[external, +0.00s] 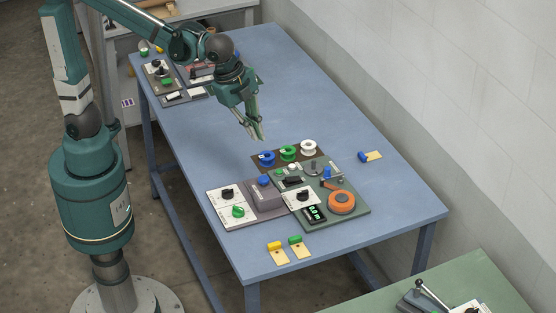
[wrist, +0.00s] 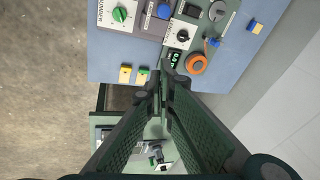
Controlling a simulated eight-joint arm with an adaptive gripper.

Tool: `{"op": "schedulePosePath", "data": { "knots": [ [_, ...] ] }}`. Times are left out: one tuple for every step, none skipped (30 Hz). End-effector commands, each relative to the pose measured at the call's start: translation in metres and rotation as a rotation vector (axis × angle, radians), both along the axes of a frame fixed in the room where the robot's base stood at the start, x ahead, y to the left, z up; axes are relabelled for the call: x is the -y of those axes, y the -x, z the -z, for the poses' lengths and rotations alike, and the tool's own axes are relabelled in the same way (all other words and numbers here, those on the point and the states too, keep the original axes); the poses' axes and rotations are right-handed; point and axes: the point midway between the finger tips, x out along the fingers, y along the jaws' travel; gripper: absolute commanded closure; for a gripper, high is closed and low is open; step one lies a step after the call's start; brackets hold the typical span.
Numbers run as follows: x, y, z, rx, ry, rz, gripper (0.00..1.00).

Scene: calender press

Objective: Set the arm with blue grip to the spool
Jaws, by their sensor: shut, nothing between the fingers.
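An arm with a blue grip (external: 327,172) stands on the right part of the green-grey panel, just behind an orange ring-shaped part (external: 341,202). The blue grip (wrist: 213,42) also shows in the wrist view, beside the orange ring (wrist: 196,64). Which way the arm points is too small to tell. Blue (external: 267,158), green (external: 289,153) and white (external: 308,147) spools stand in a row on a dark brown mat behind the panel.
Yellow (external: 276,251) and green (external: 295,246) tagged pieces lie in front, a blue one (external: 364,156) to the right.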

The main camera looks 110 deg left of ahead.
Motion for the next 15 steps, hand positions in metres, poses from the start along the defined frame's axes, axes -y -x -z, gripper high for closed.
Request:
{"op": "schedulePosePath", "data": {
  "knots": [
    [-0.002,-0.007,-0.001,-0.009,-0.005,0.01,1.0],
    [-0.004,-0.011,0.0,-0.015,-0.009,0.016,1.0],
    [-0.005,-0.015,0.0,-0.024,-0.015,0.026,1.0],
    [-0.006,-0.018,0.001,-0.031,-0.018,0.034,1.0],
    [-0.008,-0.022,0.001,-0.038,-0.021,0.04,1.0],
    [-0.009,-0.026,0.002,-0.045,-0.026,0.051,1.0],
    [-0.011,-0.03,0.003,-0.051,-0.03,0.057,1.0],
    [-0.012,-0.033,0.004,-0.058,-0.033,0.064,1.0],
    [-0.014,-0.037,0.005,-0.067,-0.037,0.074,1.0],
    [-0.015,-0.04,0.006,-0.074,-0.041,0.081,1.0],
    [-0.016,-0.044,0.007,-0.08,-0.045,0.087,1.0],
    [-0.018,-0.048,0.008,-0.087,-0.049,0.097,1.0],
    [-0.02,-0.052,0.009,-0.094,-0.053,0.105,1.0],
    [-0.021,-0.055,0.01,-0.101,-0.055,0.112,1.0],
    [-0.023,-0.059,0.011,-0.11,-0.06,0.121,1.0]
  ]
}}
